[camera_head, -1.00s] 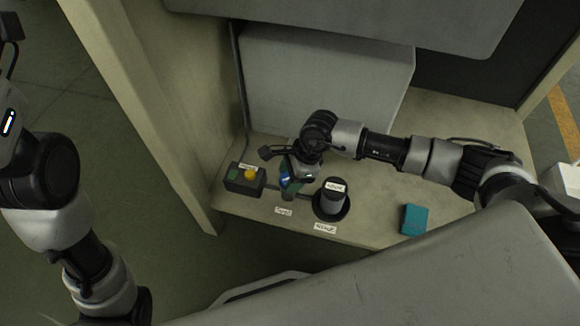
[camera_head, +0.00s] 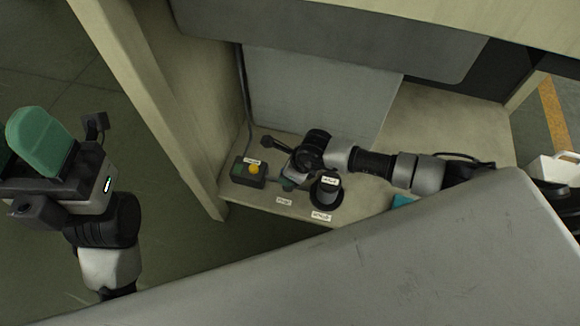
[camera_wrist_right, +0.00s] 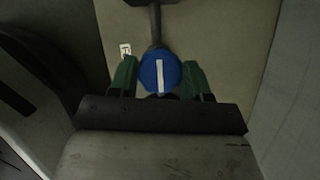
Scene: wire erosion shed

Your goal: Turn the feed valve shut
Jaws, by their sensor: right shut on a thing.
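The feed valve shows in the right wrist view as a round blue knob (camera_wrist_right: 152,76) with a white line running nearly straight along it. My right gripper (camera_wrist_right: 158,78) has its green fingers on either side of the knob and is shut on it. In the head view my right gripper (camera_head: 290,183) is at the shelf between the button box and the dark round knob, and my wrist hides the valve. My left gripper (camera_head: 42,140) is raised at the far left, away from the shelf.
A button box (camera_head: 248,172) with a yellow button stands left of my right gripper. A dark labelled round knob (camera_head: 326,193) stands close on its right. A teal block (camera_head: 402,201) is partly hidden by the grey surface in front. A grey panel (camera_head: 315,97) stands behind.

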